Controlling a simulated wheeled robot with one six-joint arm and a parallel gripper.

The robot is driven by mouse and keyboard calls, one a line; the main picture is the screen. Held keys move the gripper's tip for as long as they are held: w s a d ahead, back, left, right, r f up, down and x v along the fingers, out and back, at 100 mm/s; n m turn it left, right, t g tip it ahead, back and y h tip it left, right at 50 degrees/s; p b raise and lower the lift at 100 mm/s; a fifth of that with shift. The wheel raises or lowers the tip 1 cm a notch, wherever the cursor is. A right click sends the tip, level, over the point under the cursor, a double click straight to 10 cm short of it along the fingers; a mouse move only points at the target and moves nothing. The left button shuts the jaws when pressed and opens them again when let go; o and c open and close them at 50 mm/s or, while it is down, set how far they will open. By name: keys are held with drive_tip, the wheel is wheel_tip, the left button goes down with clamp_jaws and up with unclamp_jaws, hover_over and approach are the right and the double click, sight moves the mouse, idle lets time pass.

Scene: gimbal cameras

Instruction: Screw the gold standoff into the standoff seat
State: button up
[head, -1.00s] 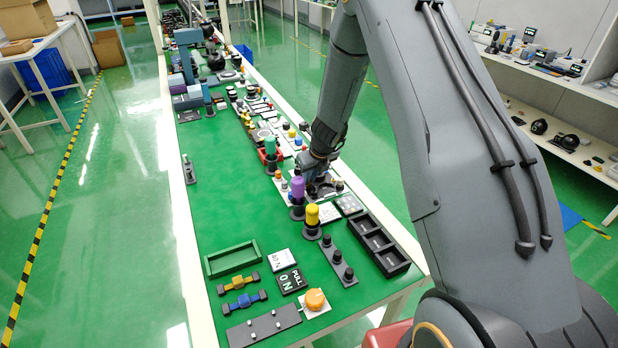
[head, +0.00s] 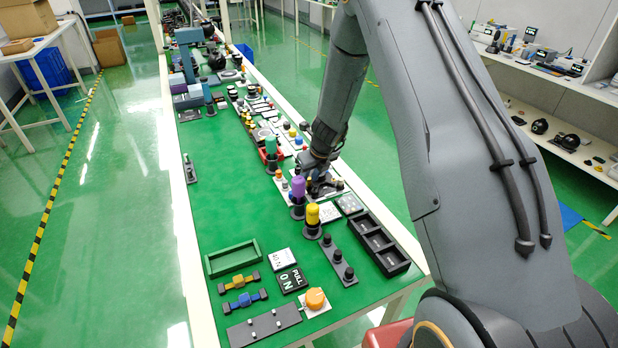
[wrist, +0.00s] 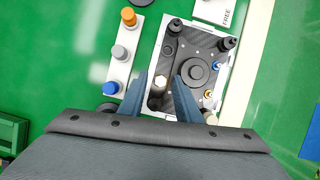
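In the wrist view, my gripper (wrist: 160,80) is open above a dark plate (wrist: 190,50) in a white-edged tray, its two blue fingers apart. A smaller gold-topped post (wrist: 208,93) is at the plate's right side. I cannot pick out the standoff seat for certain. In the head view, my gripper (head: 314,166) is over the right side of the bench, and the fingertips are hard to see.
In the wrist view, a white strip with orange, grey and blue knobs (wrist: 122,52) lies left of the tray. Black posts (wrist: 228,43) rise at the plate's edge. In the head view, purple (head: 298,187) and yellow (head: 312,215) cylinders stand close by.

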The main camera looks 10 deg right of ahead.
drive_tip(key=v, duration=0.7)
drive_tip(key=shift+s+r, duration=0.15)
drive_tip(key=shift+r, duration=0.2)
